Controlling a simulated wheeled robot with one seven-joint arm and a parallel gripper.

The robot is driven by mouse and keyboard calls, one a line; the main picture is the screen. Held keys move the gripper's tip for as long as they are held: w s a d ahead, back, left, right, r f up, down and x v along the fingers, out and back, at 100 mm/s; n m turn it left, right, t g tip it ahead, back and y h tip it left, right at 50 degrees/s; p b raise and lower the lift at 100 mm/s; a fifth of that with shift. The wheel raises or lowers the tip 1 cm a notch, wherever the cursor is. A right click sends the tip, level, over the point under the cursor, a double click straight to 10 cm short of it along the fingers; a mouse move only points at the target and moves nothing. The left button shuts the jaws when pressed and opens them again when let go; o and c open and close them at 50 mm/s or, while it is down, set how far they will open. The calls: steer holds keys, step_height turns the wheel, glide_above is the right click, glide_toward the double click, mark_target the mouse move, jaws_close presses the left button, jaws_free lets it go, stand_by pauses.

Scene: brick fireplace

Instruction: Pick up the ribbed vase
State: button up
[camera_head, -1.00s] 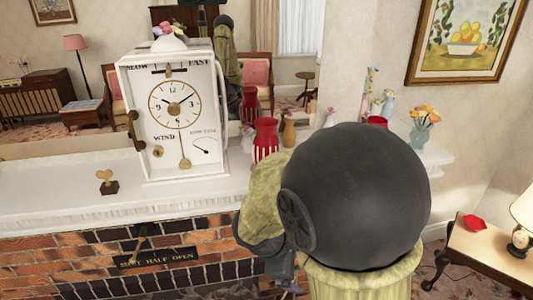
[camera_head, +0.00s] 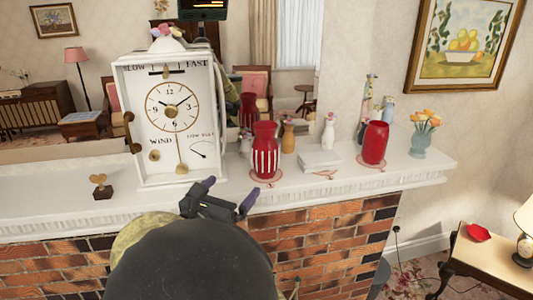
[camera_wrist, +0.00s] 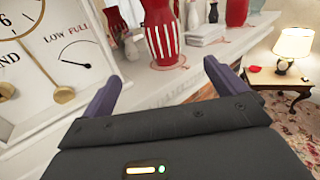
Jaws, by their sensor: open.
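A red vase with white vertical stripes (camera_head: 265,152), the one that looks ribbed, stands upright on the white mantel shelf (camera_head: 335,190) just right of the clock. It also shows in the wrist view (camera_wrist: 161,32), beyond and between my fingers. My gripper (camera_head: 229,191) is open and empty at the shelf's front edge, in front and to the left of the vase, apart from it. The two purple fingers also show in the wrist view (camera_wrist: 161,74). The vase's top is cut off in the wrist view.
The large white clock (camera_head: 172,125) stands close on the vase's left. A white stack (camera_head: 320,161), a plain red vase (camera_head: 375,143) and a flower vase (camera_head: 421,144) stand to the right. A yellowish vase (camera_head: 288,139) is behind. The shelf front before the striped vase is clear.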

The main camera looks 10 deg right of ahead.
mark_target(258, 161)
steer(key=p+x, duration=0.2)
steer(key=x, duration=0.9)
steer(key=shift+w+d+r, duration=0.1)
steer(key=shift+w+d, duration=0.1)
steer(key=shift+d, duration=0.1)
steer(key=shift+w+d, duration=0.15)
steer(key=shift+w, duration=0.1)
steer(key=shift+p, duration=0.3)
steer(key=shift+w+d, duration=0.15)
steer(key=shift+d, duration=0.1)
steer(key=x, duration=0.1)
steer(key=p+x, duration=0.1)
steer(key=x, duration=0.1)
steer(key=p+x, duration=0.1)
steer(key=shift+d+r, duration=0.25)
steer(key=shift+d, duration=0.05)
steer(key=shift+w, duration=0.2)
steer(key=shift+s, duration=0.1)
